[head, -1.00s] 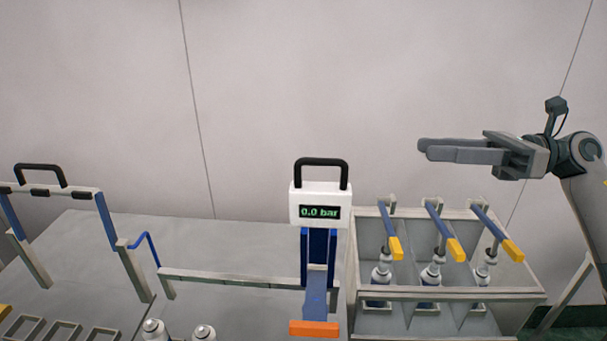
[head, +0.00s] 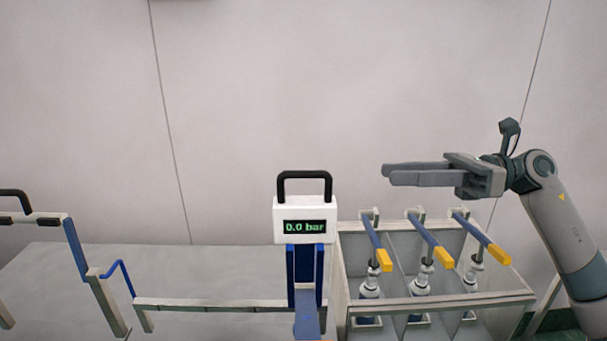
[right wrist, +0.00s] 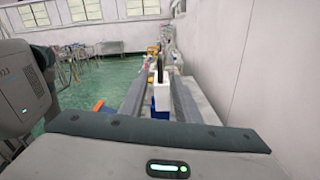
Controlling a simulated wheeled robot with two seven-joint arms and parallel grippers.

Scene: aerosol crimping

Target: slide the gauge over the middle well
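The gauge (head: 305,220) is a white box with a black loop handle (head: 304,177) and a green "0.0 bar" display. It stands on a blue upright at the left end of the well box. The middle well (head: 417,318) holds a white can (head: 420,284) under a blue lever with a yellow tip. My right gripper (head: 386,174) points left, above the wells and to the right of the gauge handle, apart from it. In the right wrist view its fingers (right wrist: 158,84) are spread and empty, with the gauge (right wrist: 161,95) seen between them. My left gripper is out of view.
The grey well box (head: 515,300) has wells on either side of the middle one, each with a can and a yellow-tipped lever (head: 498,254). A low rail (head: 215,306) and a blue-and-grey frame (head: 88,258) stand left of the gauge. The wall is behind.

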